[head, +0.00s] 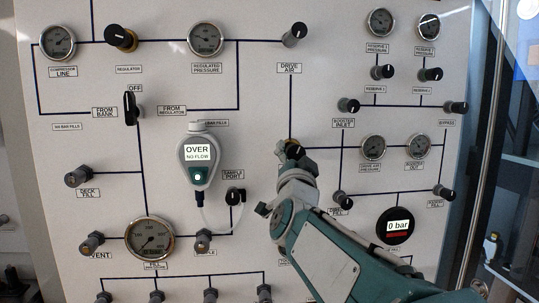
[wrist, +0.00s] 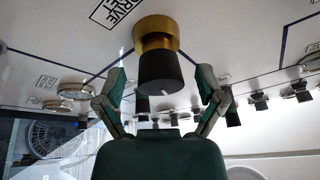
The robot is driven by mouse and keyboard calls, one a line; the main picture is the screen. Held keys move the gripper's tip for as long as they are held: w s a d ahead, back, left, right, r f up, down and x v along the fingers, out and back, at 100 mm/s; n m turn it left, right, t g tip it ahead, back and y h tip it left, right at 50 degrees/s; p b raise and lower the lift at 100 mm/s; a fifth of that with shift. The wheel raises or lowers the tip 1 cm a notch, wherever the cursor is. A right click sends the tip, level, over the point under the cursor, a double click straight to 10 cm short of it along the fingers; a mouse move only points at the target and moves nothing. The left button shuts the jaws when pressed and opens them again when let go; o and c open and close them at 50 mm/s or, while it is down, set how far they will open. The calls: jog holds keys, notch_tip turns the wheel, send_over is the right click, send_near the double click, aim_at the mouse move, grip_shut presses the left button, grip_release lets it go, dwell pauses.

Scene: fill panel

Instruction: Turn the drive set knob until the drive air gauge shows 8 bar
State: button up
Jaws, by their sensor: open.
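The drive set knob (wrist: 160,72) is black with a brass collar, and its DRIVE SET label (wrist: 116,10) is beside it in the wrist view. In the head view the knob (head: 294,149) is partly hidden by my gripper (head: 293,168). My gripper (wrist: 161,76) is open in the wrist view, one finger on each side of the knob's black end, with visible gaps in the picture. Whether either finger touches it I cannot tell. The drive air gauge (head: 373,147) is right of the knob in the head view. Its needle reading is too small to make out.
A second gauge (head: 418,146) is right of the drive air gauge. The booster inlet knob (head: 348,105) is above, and another knob (head: 342,198) is below right. A handheld meter reading OVER, NO FLOW (head: 197,158) hangs to the left. A round display (head: 396,226) reads 0 bar.

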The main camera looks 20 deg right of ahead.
jog(key=v, duration=1.1)
jog(key=shift+s, duration=0.2)
jog(key=shift+f, duration=0.1)
dwell(1.8)
